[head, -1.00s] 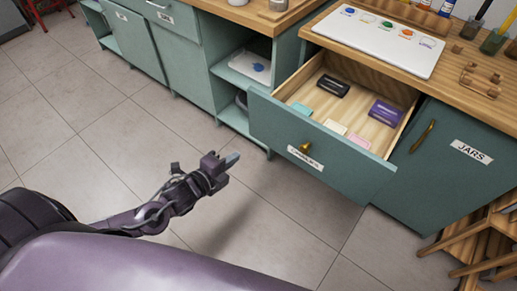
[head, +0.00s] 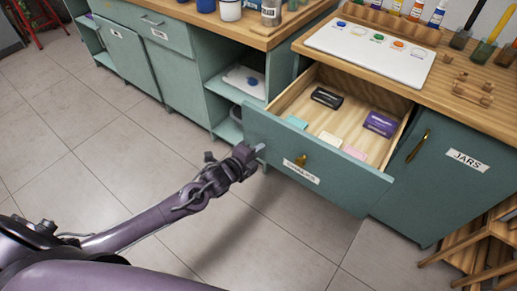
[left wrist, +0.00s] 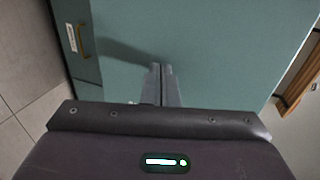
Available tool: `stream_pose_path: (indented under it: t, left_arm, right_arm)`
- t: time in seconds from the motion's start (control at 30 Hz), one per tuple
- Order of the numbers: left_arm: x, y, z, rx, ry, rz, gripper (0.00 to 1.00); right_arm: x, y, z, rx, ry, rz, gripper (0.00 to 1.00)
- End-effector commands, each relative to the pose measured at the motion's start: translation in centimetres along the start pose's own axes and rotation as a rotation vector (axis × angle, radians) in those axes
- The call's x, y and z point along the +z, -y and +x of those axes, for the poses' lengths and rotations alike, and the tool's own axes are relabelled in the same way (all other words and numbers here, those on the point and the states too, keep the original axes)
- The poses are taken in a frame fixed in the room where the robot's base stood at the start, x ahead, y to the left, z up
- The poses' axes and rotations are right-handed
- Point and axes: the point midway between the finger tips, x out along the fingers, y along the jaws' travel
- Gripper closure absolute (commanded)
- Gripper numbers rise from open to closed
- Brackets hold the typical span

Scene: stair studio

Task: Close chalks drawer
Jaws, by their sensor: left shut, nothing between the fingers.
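The chalks drawer (head: 338,181) is pulled open from the teal cabinet in the head view. Inside lie a black block (head: 326,97), a purple box (head: 380,123) and pale pieces in teal, cream and pink. My left gripper (head: 260,148) is shut and empty, close to the left part of the drawer front; I cannot tell if it touches. In the left wrist view its fingers (left wrist: 161,84) are together before a teal panel (left wrist: 215,50). My right gripper is not in view.
A door labelled JARS (head: 430,175) is right of the drawer, with wooden stool legs (head: 480,245) beside it. A white palette board (head: 370,52) lies on the countertop above. Open shelves (head: 235,95) are at the left. The tiled floor (head: 110,150) is clear.

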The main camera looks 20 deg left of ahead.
Motion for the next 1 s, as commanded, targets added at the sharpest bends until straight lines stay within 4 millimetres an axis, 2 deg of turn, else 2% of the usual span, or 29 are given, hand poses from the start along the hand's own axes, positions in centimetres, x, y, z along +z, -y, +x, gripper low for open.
stream_pose_path:
  t: [0.2,0.57,0.77,1.0]
  left_arm:
    - [0.0,0.1,0.4,0.0,0.0,0.0,1.0]
    - [0.0,0.2,1.0,-0.001,0.001,-0.001,1.0]
    - [0.1,0.9,3.6,-0.005,0.001,-0.001,1.0]
    - [0.0,2.5,9.0,-0.007,0.001,-0.001,1.0]
  right_arm:
    - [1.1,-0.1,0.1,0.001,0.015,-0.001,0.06]
    - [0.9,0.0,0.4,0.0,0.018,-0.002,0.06]
    - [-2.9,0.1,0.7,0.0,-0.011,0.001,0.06]
    - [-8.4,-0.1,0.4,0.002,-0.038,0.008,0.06]
